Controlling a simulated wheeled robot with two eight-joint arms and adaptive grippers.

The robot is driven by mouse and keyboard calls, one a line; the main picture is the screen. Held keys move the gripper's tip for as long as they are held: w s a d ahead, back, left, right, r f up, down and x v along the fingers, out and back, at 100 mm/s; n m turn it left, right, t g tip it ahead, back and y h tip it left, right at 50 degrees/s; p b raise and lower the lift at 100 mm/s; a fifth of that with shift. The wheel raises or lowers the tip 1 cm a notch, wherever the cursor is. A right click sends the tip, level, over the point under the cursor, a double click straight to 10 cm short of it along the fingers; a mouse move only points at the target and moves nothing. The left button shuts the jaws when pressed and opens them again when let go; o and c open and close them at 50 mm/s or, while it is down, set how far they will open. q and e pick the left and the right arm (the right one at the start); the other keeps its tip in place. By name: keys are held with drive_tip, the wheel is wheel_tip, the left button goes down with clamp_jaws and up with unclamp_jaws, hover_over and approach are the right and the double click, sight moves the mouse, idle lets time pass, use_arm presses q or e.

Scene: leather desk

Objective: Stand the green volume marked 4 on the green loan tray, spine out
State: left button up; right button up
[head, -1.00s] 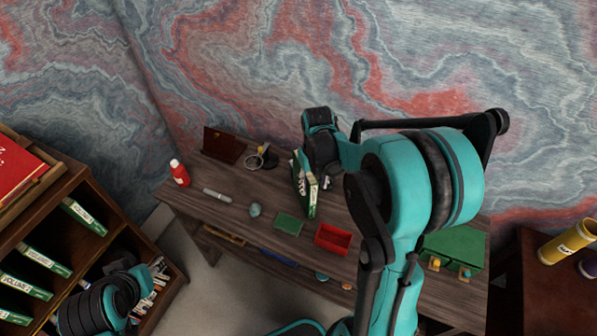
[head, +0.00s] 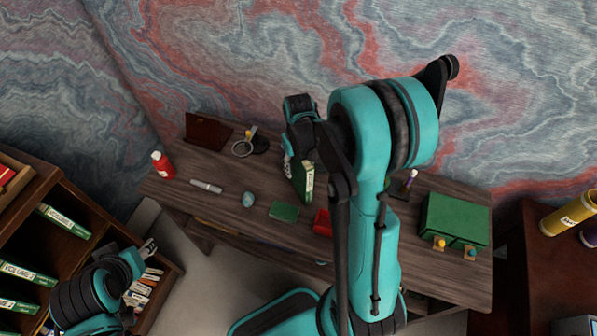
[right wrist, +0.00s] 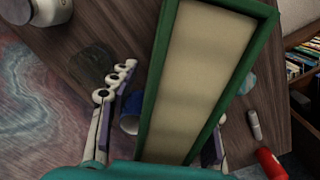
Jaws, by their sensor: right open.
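A green volume (head: 305,184) stands upright on the desk, just behind and to the right of the small flat green tray (head: 284,211). Its number is not readable. In the right wrist view its cream page edge and green covers (right wrist: 201,70) fill the middle. My right gripper (head: 289,168) is open at the volume; its fingers (right wrist: 160,125) show on either side of it in the wrist view. My left gripper (head: 149,248) is at the lower left by the bookcase; its jaw opening is too small to judge.
A red tray (head: 322,222) lies right of the green tray, partly behind my arm. A grey-green ball (head: 248,199), marker (head: 207,186) and red bottle (head: 162,165) lie to the left. A green box (head: 454,219) stands at the right. The bookcase (head: 75,232) holds several green volumes.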

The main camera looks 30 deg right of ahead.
drive_tip(key=shift+f, duration=0.15)
clamp_jaws()
